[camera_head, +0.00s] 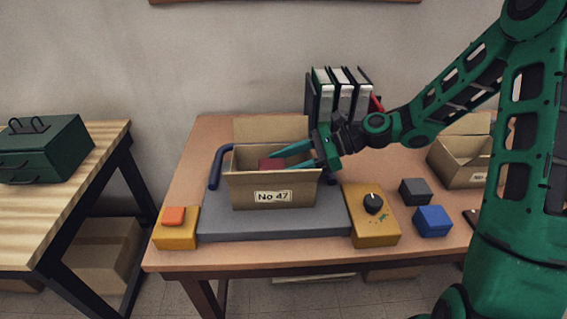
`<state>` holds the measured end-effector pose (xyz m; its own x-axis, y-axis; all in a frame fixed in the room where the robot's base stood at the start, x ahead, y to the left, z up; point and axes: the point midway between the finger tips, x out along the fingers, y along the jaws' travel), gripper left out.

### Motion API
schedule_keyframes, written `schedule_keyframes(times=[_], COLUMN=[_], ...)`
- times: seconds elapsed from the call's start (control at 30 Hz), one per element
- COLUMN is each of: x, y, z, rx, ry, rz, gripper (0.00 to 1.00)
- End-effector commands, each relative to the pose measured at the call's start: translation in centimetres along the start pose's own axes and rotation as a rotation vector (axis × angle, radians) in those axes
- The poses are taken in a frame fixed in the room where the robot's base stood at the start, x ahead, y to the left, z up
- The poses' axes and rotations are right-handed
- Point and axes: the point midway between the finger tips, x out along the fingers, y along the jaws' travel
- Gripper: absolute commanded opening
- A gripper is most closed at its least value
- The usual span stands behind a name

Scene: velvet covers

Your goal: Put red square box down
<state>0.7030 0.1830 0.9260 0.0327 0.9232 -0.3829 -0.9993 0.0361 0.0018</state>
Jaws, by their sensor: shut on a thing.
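The red square box (266,165) shows as a small dark red patch inside the open cardboard box labelled No 47 (243,194). My gripper (285,160) reaches into the cardboard box from the right. Its teal fingers lie over the opening and are shut on the red box. The lower part of the red box is hidden by the cardboard box's front wall, so I cannot tell whether it touches the bottom.
The cardboard box stands on a grey platform (222,225) between a yellow block with an orange button (175,234) and a yellow dial unit (382,232). Dark and blue cubes (433,221) and another cardboard box (457,176) are right. Binders (343,100) stand behind.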

Motion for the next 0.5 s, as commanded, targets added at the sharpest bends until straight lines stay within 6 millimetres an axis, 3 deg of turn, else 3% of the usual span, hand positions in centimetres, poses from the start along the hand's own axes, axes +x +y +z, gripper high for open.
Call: schedule_keyframes(times=[0.4,0.43,0.5], x=[0.36,0.36,0.38], y=[0.04,0.04,0.06], z=[-0.88,-0.93,-1.0], rx=[0.001,0.002,0.003], ry=[0.003,0.004,0.005], rz=[0.001,0.001,0.002], gripper=[0.28,0.6,0.72])
